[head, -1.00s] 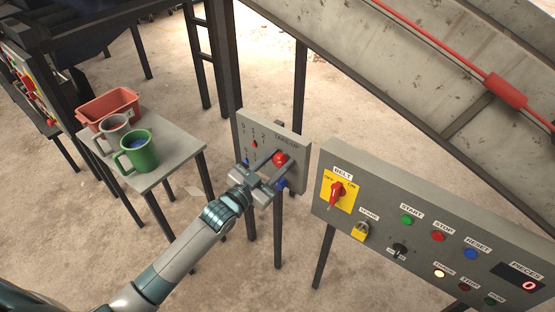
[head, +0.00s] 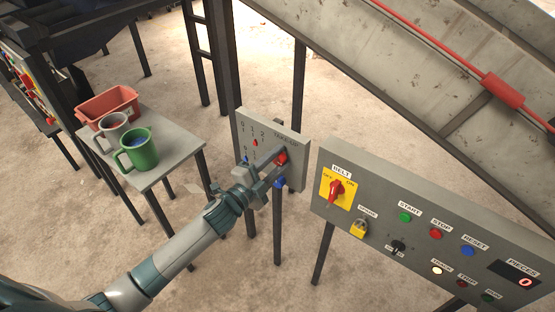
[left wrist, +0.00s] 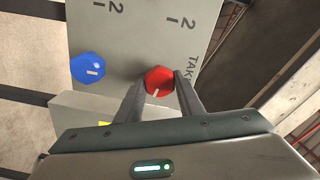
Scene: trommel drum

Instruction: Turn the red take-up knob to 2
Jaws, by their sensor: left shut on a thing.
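The red take-up knob (head: 282,159) is on the right part of a grey panel (head: 297,142) lettered "TAKE-UP". My left gripper (head: 276,161) is shut on this knob. In the left wrist view the red knob (left wrist: 159,80) sits between the two fingers, and its white mark points down toward the gripper. A "2" with a tick (left wrist: 187,18) is printed on the panel above it. A blue knob (left wrist: 88,68) is beside it; in the head view the blue knob (head: 280,183) is below the red one. A small red pointer (head: 255,143) shows under the panel's scale. My right gripper is out of view.
A control panel (head: 440,215) with a red belt switch and several buttons stands close on the right. A small table (head: 180,160) with a green mug, a grey mug and a red bin is at left. Dark posts stand behind the take-up panel.

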